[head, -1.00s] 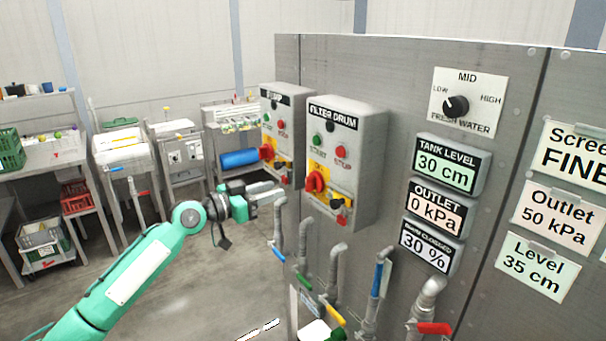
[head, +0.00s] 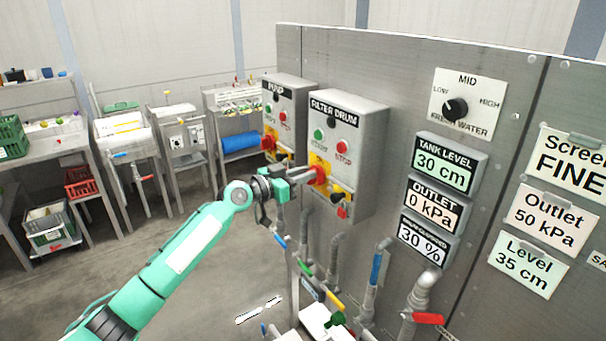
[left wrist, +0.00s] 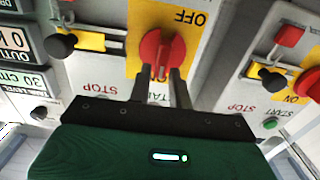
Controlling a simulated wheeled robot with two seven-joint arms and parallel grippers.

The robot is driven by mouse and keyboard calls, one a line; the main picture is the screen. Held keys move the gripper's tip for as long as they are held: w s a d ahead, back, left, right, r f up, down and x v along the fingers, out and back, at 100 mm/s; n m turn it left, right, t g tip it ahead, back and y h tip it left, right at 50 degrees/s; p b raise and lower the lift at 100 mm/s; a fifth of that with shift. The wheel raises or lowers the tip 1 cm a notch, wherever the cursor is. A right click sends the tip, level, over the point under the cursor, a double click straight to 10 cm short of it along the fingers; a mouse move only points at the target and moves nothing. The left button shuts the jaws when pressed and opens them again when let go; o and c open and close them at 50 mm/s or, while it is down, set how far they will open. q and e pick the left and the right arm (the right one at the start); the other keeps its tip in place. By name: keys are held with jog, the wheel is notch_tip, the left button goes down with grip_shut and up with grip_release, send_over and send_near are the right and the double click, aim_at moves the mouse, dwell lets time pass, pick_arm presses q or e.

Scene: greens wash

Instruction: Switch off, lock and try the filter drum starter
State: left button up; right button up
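The filter drum starter (head: 345,125) is a grey box with a green START button (head: 318,134), a red STOP button (head: 342,146) and a red rotary switch (head: 318,170) on a yellow plate. Below it are a black knob (head: 337,192) on a yellow strip and a small red part (head: 342,212). My left gripper (head: 306,174) is at the switch. In the left wrist view, its two dark fingers (left wrist: 162,75) stand on either side of the red switch handle (left wrist: 163,48), with a gap showing between them. Whether they touch the handle is unclear. My right gripper is out of view.
The similar pump starter (head: 286,95) stands close on the left. Pipes with coloured valve levers (head: 376,268) lie below the box. Gauge displays (head: 446,165) and the fresh water dial (head: 456,108) are to the right. The floor on the left is open.

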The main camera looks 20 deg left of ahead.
pick_arm(q)
grip_shut()
jog(key=shift+n, duration=0.3)
jog(key=n, duration=0.5)
jog(key=a+f+n+p, duration=0.1)
jog(key=n, duration=0.5)
jog(key=w+n, duration=0.1)
jog(key=n, duration=0.5)
jog(key=shift+w+a+f, duration=0.1)
jog(key=shift+a+f, duration=0.1)
jog(key=shift+f, duration=0.15)
jog(key=shift+n, duration=0.3)
